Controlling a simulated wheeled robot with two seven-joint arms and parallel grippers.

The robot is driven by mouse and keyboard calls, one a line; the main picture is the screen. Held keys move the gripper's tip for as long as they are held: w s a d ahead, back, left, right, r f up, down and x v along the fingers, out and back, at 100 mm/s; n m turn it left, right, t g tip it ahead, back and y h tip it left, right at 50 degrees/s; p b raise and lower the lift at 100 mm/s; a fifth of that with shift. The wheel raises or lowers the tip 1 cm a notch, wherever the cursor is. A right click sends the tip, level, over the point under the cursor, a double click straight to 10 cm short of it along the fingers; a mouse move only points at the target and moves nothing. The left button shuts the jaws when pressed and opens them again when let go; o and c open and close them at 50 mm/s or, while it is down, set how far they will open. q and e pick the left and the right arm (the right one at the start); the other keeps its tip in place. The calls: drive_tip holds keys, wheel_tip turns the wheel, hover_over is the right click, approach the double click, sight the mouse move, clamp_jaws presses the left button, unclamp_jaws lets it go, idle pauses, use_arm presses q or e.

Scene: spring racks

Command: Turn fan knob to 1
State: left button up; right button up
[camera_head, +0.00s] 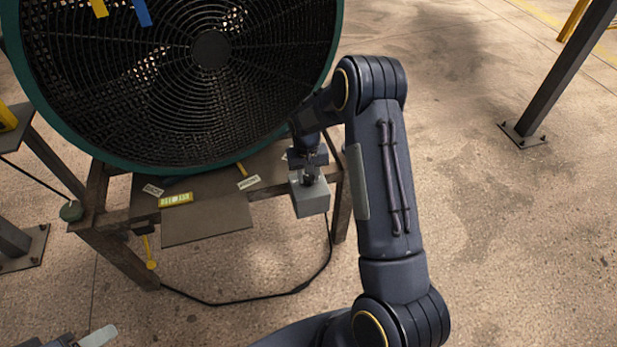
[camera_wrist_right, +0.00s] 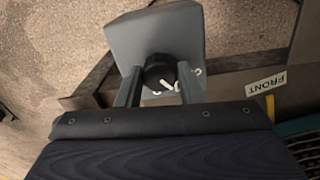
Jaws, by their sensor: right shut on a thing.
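The fan (camera_head: 211,50) is a large round drum with a teal rim and a black grille, on a brown metal stand. A grey control box (camera_head: 311,200) hangs at the right side of the stand, below the fan. In the right wrist view, a black round knob (camera_wrist_right: 160,72) with a white pointer mark sits on the face of the grey box (camera_wrist_right: 150,30). White marks show around it, but their numbers are too small to read. My right gripper (camera_head: 310,178) is at the box, its fingers (camera_wrist_right: 160,92) shut on the knob from both sides. At the bottom left, a part of my left gripper (camera_head: 98,337) shows.
A yellow label (camera_head: 175,199) and small white tags are on the stand. A white FRONT tag (camera_wrist_right: 266,84) shows in the right wrist view. A black cable (camera_head: 215,303) loops over the floor below. A dark post (camera_head: 565,75) stands at the upper right. The floor at right is clear.

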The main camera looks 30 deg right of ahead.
sight(308, 176)
drive_tip(key=shift+m+b, duration=0.45)
drive_tip(key=shift+m, duration=1.15)
drive_tip(key=o, duration=1)
drive_tip(key=shift+w+a+r, duration=0.1)
drive_tip(key=shift+r, duration=3.8)
